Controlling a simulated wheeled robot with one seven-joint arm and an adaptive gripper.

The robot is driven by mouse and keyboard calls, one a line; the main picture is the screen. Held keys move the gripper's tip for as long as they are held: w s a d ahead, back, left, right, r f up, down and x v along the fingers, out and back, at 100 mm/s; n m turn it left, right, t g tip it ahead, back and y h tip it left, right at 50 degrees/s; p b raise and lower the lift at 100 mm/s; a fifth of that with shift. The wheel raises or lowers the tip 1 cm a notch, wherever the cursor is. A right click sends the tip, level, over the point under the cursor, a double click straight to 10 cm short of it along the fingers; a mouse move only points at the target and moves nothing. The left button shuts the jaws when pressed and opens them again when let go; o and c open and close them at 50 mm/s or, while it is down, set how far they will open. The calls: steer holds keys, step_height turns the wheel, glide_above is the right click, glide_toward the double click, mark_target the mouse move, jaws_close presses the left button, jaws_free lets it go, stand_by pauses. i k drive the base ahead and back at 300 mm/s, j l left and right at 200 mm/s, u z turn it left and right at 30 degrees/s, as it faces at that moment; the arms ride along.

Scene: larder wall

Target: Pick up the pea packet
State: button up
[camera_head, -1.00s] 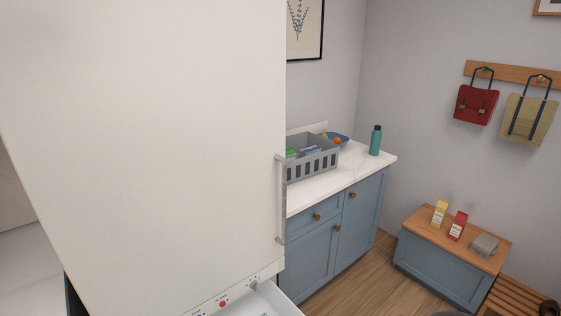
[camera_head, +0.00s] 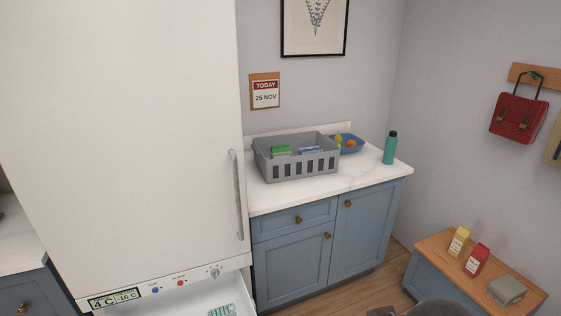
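A green packet (camera_head: 281,151), possibly the pea packet, lies in the grey slotted crate (camera_head: 271,171) on the white counter. Its label is too small to read, and the crate wall hides its lower part. A blue and white packet (camera_head: 310,151) lies to its right in the crate. A pale teal item (camera_head: 222,311) shows in the open drawer under the tall white door; I cannot tell what it is. My gripper's fingers are not in view. A dark rounded shape, perhaps part of my arm, shows at the bottom edge.
The fridge-freezer door (camera_head: 130,140) is shut and its lower drawer (camera_head: 185,303) stands open. A blue bowl (camera_head: 352,150) with fruit and a teal bottle (camera_head: 390,148) stand right of the crate. A low chest (camera_head: 437,244) with two cartons stands at the right.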

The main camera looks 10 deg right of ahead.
mark_target(282, 150)
steer(key=i+l, duration=0.2)
steer(key=i, duration=0.3)
steer(key=i+l, duration=0.25)
steer(key=i, duration=0.25)
steer(key=i+l, duration=0.2)
steer(key=i, duration=0.3)
steer(key=i+l, duration=0.25)
steer(key=i, duration=0.3)
